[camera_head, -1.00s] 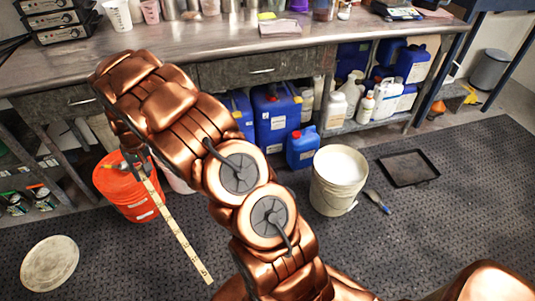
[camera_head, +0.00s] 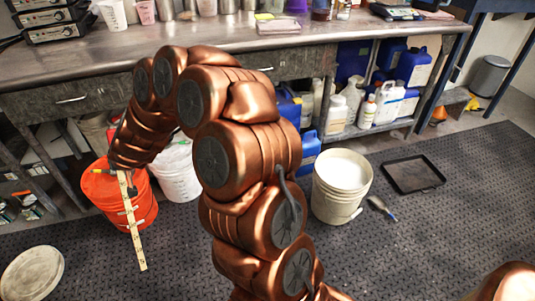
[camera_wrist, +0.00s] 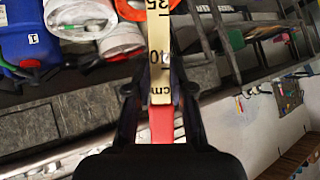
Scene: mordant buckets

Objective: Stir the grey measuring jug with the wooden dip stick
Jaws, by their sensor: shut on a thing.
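My gripper (camera_wrist: 158,110) is shut on the wooden dip stick (camera_wrist: 158,45), a pale ruler-like strip with dark centimetre marks and a red end between the fingers. In the head view the stick (camera_head: 134,228) hangs down, slightly tilted, in front of the orange bucket, its lower end over the floor mat. My gripper (camera_head: 128,184) shows there only in part, beside that bucket. A pale measuring jug with marks (camera_head: 114,14) stands at the back left of the bench; I cannot tell whether it is the grey one.
The orange bucket (camera_head: 103,192) and a white bucket (camera_head: 176,172) stand below the bench (camera_head: 190,38). A cream bucket (camera_head: 341,187) stands right of my arm, with a brush (camera_head: 381,208) and black tray (camera_head: 411,173) beyond. Several cups crowd the bench's back; its front is mostly clear.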

